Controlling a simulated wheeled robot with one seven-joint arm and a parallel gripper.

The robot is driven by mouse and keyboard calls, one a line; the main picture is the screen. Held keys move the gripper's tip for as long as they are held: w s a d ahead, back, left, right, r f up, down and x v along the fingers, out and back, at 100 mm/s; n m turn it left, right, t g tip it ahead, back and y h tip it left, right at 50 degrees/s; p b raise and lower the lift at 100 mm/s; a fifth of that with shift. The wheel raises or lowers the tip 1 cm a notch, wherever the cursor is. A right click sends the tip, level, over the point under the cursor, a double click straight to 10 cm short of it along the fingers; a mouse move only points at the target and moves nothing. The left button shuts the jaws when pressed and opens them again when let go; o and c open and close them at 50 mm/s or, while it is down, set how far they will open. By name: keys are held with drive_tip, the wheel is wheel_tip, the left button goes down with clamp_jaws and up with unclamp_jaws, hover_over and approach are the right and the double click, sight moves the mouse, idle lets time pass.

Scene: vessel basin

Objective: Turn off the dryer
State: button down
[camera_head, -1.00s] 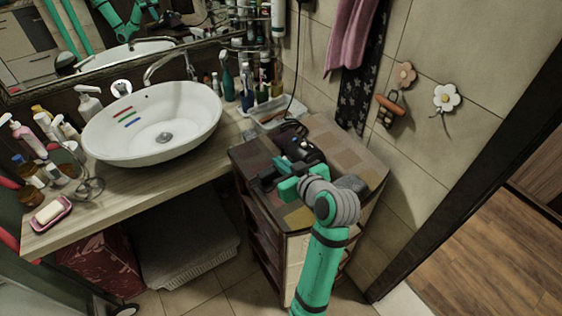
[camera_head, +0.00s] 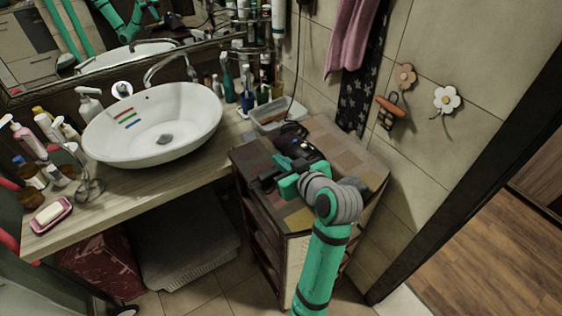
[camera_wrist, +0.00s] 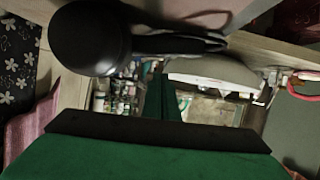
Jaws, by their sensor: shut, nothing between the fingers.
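The dryer (camera_head: 298,149) is black and lies on top of the drawer cabinet, just beyond my gripper. In the wrist view the dryer (camera_wrist: 90,40) fills the upper left, with its round barrel at the left and a thinner dark part reaching right. My gripper (camera_head: 264,184) is low over the cabinet top, on the near side of the dryer. It is shut with nothing held, and its green fingers (camera_wrist: 160,98) show in the wrist view just below the dryer. I cannot tell whether they touch it. The dryer's switch is not clearly visible.
The drawer cabinet (camera_head: 345,150) stands against the tiled wall. A clear plastic bin (camera_head: 272,118) and several bottles stand behind it. The counter (camera_head: 130,190) with a white basin (camera_head: 152,122) is at the left. A pink towel (camera_head: 352,38) hangs above. Open floor is at the right.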

sight(277, 172)
drive_tip(key=r, duration=0.2)
drive_tip(key=a+r, duration=0.1)
drive_tip(key=r, duration=0.1)
drive_tip(key=shift+a, duration=0.1)
drive_tip(key=v, duration=1)
drive_tip(key=shift+s+a, duration=0.25)
drive_tip(key=shift+f, duration=0.15)
